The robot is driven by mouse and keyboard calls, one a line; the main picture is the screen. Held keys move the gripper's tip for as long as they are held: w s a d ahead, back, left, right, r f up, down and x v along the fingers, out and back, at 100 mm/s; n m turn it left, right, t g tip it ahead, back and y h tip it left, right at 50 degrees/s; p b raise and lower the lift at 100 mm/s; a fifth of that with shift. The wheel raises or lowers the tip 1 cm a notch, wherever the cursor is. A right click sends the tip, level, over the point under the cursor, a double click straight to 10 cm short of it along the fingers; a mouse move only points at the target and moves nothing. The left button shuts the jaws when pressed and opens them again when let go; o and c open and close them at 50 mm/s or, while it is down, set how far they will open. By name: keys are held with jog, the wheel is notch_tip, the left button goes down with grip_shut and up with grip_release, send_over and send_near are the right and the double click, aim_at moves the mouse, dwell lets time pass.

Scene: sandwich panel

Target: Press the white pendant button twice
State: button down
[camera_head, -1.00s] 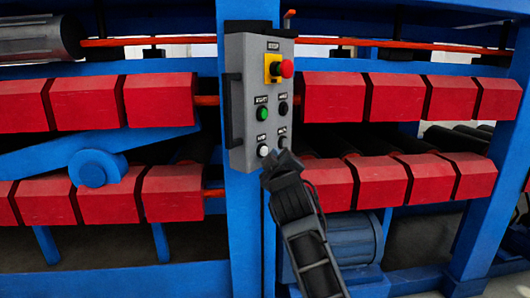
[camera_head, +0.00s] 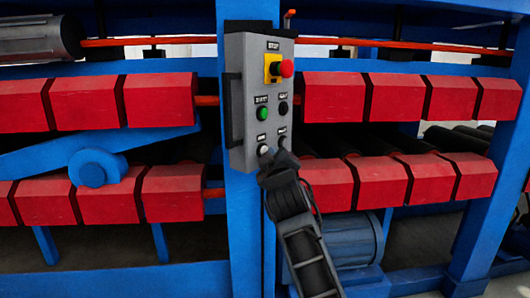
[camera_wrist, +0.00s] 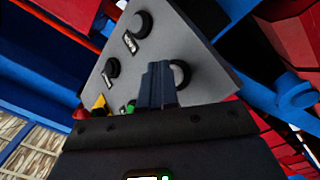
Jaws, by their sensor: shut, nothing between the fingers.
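The white button (camera_head: 263,150) is at the lower left of the grey pendant box (camera_head: 237,110) in the head view. My gripper (camera_head: 276,160) is shut and empty, its tips just right of and below the white button there. In the wrist view the shut fingers (camera_wrist: 158,72) point at the panel face, and the white button (camera_wrist: 182,72) shows just right of them, partly hidden by them. I cannot tell whether the fingertips touch it.
A green button (camera_head: 263,114), a black button (camera_head: 283,107) and a red stop knob (camera_head: 287,68) on a yellow plate sit above the white button. Red blocks (camera_head: 327,184) on the blue machine frame flank the box. A blue motor (camera_head: 352,240) stands below right.

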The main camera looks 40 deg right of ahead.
jog(key=shift+w+a, duration=0.1)
jog(key=shift+w, duration=0.35)
dwell(0.4)
jog(key=shift+s, duration=0.1)
jog(key=shift+s+d+p, duration=0.2)
jog(key=shift+s+p, duration=0.15)
jog(key=shift+s, duration=0.45)
jog(key=s+p, duration=0.1)
jog(key=s, duration=0.2)
jog(key=s+d+p, duration=0.1)
jog(key=s, duration=0.1)
jog(key=shift+p, duration=0.3)
dwell(2.5)
